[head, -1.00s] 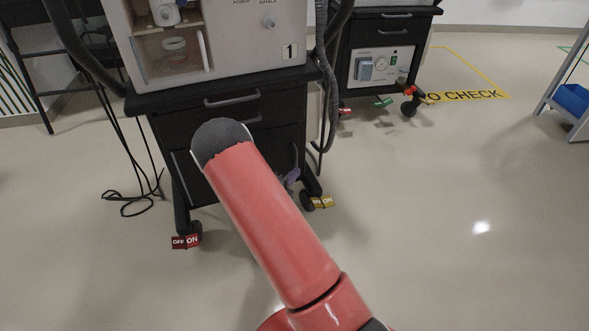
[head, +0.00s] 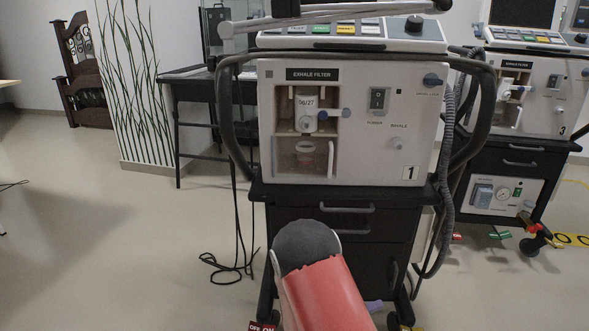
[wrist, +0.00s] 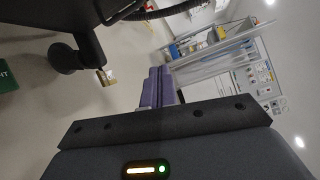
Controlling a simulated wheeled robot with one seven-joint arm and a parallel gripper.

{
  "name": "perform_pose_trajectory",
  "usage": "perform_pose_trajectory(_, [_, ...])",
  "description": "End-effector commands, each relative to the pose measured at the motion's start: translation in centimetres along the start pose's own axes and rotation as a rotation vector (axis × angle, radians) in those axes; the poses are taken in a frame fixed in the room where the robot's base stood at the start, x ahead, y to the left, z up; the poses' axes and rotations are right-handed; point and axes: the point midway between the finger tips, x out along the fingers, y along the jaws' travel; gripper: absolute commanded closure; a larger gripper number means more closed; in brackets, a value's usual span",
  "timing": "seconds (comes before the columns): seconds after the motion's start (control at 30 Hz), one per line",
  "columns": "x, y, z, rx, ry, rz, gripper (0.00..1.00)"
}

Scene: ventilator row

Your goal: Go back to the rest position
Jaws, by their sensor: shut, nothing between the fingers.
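My gripper (wrist: 160,88) shows in the wrist view as two purple fingers pressed together, with nothing between them. In the head view my red arm reaches forward and down in front of the ventilator marked 1 (head: 362,150), and hides most of the gripper. Only a small purple bit of it (head: 374,306) shows low beside the arm, in front of the cart. In the wrist view the gripper is over open floor, near a black caster (wrist: 65,57) with a yellow tag (wrist: 104,77).
The black drawer cart (head: 300,215) stands close ahead. A second ventilator (head: 545,95) is at right. Grey hoses (head: 447,160) hang between them, and black cables (head: 228,270) trail on the floor at left. Open floor lies at left. A shelf unit (wrist: 215,55) shows in the wrist view.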

Motion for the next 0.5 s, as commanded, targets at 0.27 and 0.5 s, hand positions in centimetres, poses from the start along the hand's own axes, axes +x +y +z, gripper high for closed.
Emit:
perform_pose_trajectory(0.27, [-0.1,-12.4,-4.7,0.732,0.459,0.064,1.0])
perform_pose_trajectory(0.5, [-3.2,-19.5,-8.9,1.374,0.868,0.066,1.0])
